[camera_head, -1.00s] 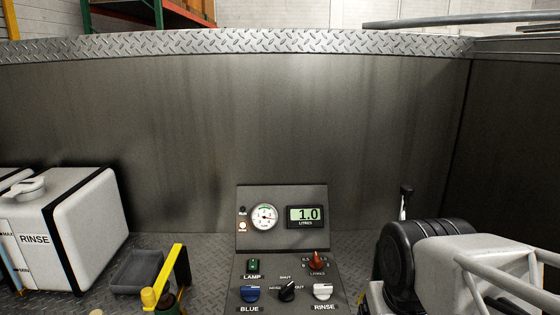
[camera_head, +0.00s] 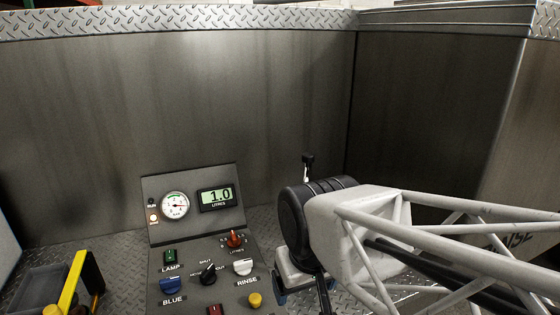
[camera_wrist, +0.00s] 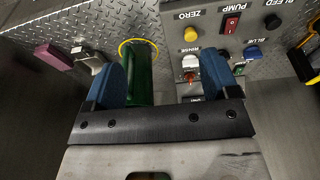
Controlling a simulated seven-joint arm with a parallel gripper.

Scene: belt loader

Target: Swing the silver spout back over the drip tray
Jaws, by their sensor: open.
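I cannot make out the silver spout for certain. A pale metallic piece (camera_wrist: 92,62) beside a mauve block (camera_wrist: 53,56) shows at the upper left of the wrist view, but I cannot tell what it belongs to. The drip tray is probably the dark grey tray (camera_head: 36,287) at the lower left of the head view, cut by the frame edge. My gripper (camera_wrist: 162,64) is open, its blue fingers apart and nothing held between them. A green cylinder (camera_wrist: 140,78) stands behind its left finger in the wrist view, partly hidden. In the head view my arm hides the area behind the gripper.
A control panel (camera_head: 190,255) with knobs, gauge and a display reading 1.0 stands left of my gripper. A yellow and black bracket (camera_head: 72,281) stands by the tray. A thin black-topped stalk (camera_head: 308,161) rises behind my wrist. High dark metal walls (camera_head: 250,110) enclose the back and right.

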